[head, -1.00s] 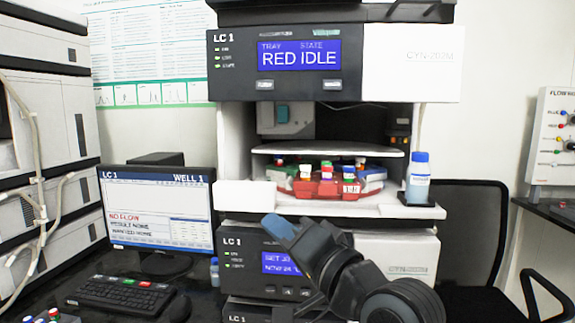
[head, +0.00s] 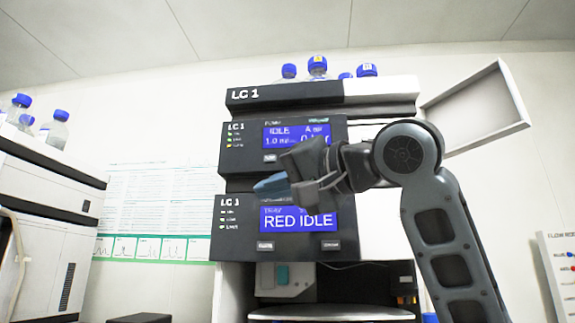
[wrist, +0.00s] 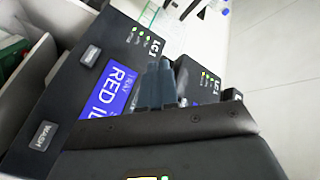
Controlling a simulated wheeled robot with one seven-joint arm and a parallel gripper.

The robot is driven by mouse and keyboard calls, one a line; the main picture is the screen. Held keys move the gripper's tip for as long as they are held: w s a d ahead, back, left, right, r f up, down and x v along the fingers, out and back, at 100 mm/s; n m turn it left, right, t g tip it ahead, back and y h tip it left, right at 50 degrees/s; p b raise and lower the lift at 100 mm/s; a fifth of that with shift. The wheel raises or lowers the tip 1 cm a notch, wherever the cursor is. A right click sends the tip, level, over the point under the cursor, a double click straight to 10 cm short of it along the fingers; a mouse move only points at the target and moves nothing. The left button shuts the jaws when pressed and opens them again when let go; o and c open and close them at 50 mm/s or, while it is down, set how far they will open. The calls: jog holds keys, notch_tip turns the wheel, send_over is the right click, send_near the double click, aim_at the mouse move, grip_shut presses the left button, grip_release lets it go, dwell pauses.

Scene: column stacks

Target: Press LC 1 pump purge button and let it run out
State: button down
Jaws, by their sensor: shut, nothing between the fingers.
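The LC 1 pump module (head: 240,150) is in the upper part of the stack in the head view. Its blue screen (head: 283,133) reads IDLE with a flow figure. A small light button (head: 269,157) sits under that screen at its left; its label is too small to read. My arm hides the area to its right. My gripper (head: 271,185) is shut and empty, with blue fingertips pointing left, in front of the seam between pump and autosampler. In the wrist view the fingers (wrist: 160,85) overlap the autosampler's edge; part of the upper module (wrist: 205,85) shows beyond.
The autosampler (head: 232,240) below shows RED IDLE and has two buttons; one reads WASH (wrist: 43,135). Blue-capped bottles (head: 317,66) stand on top of the stack. An open white panel (head: 480,108) juts out at right. Another instrument stack (head: 45,185) stands at left.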

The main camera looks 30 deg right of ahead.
jog(key=s+a+r+h, duration=0.1)
jog(key=s+r+h, duration=0.3)
jog(key=s+r, duration=0.2)
notch_tip(320, 180, up, 2)
jog(key=shift+s+a+m+b, duration=0.3)
jog(key=shift+a+b, duration=0.05)
jog(key=shift+w+d, duration=0.1)
jog(key=shift+w, duration=0.05)
jog(key=w+d+p, duration=0.2)
jog(key=w+d, duration=0.3)
jog(key=w, duration=0.2)
dwell(2.1)
jog(key=shift+w+d, duration=0.25)
jog(key=shift+w, duration=0.05)
jog(key=shift+w+d+p, duration=0.25)
jog(key=shift+w+p, duration=0.05)
dwell(0.8)
jog(key=shift+s+a, duration=0.5)
jog(key=shift+s, duration=0.15)
